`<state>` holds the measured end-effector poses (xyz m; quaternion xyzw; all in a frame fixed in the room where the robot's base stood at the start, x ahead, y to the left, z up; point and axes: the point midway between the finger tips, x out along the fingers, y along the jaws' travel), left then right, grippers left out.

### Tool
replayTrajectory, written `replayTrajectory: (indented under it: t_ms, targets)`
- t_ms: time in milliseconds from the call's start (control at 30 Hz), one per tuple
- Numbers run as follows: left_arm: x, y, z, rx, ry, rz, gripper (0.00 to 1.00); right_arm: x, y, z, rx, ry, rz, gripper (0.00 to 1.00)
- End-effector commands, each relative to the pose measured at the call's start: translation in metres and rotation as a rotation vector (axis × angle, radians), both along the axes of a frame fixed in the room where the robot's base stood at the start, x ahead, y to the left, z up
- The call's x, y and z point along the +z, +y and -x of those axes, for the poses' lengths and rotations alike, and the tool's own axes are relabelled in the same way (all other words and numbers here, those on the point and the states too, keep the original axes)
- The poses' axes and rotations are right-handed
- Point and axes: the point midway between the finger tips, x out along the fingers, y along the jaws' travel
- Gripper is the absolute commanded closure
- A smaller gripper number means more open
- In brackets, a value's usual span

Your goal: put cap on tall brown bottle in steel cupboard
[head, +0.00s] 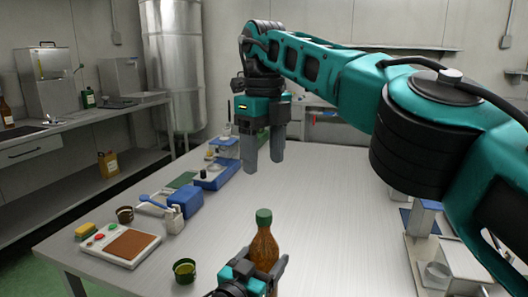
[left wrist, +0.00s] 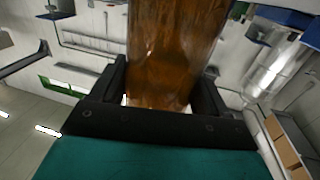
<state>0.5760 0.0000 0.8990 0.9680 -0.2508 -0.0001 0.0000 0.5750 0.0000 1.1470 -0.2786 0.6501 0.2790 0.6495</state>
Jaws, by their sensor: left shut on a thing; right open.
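A tall brown bottle (head: 264,248) with a green cap (head: 264,215) on its top stands roughly upright at the near edge of the table in the head view. My left gripper (head: 265,268) is shut around the bottle's body. In the left wrist view the brown glass (left wrist: 172,50) fills the space between the two dark fingers; the cap is out of that picture. Whether the bottle's base touches the table is hidden. My right gripper (head: 263,160) is open and empty, fingers pointing down, above the table beyond the bottle. I cannot make out a steel cupboard for certain.
The steel table (head: 330,215) is clear in its middle. Along its left side lie a white tray with a brown pad (head: 118,243), a small green cup (head: 185,270), a blue box (head: 186,200) and blue instruments (head: 213,174). A steel tank (head: 172,60) stands behind.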

Motion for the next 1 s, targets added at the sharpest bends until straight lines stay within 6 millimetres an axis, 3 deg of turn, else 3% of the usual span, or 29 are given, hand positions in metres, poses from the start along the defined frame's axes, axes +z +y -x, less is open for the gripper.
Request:
replayTrajectory:
  t_ms: [300,333,400,600,867,1000]
  targets:
    - [-0.001,0.0,0.0,0.0,0.002,-0.001,1.0,0.001,0.0,0.0,0.0,-0.001,-0.001,0.36]
    - [-0.001,0.0,0.0,0.0,0.002,-0.001,0.24,0.001,0.0,0.0,0.0,-0.001,-0.001,0.36]
    - [-0.001,0.0,0.0,0.0,0.002,-0.001,0.17,0.001,0.0,0.0,0.0,-0.001,-0.001,0.36]
    - [0.0,0.0,0.0,0.0,0.001,0.0,0.0,0.001,0.0,0.0,0.0,-0.001,-0.001,0.36]
    - [0.0,0.001,0.002,0.0,0.001,0.0,0.0,0.002,0.0,0.0,-0.001,-0.001,-0.001,0.36]
    - [0.0,0.008,0.014,0.001,0.002,0.0,0.0,0.004,0.0,0.0,-0.001,-0.001,-0.001,0.36]
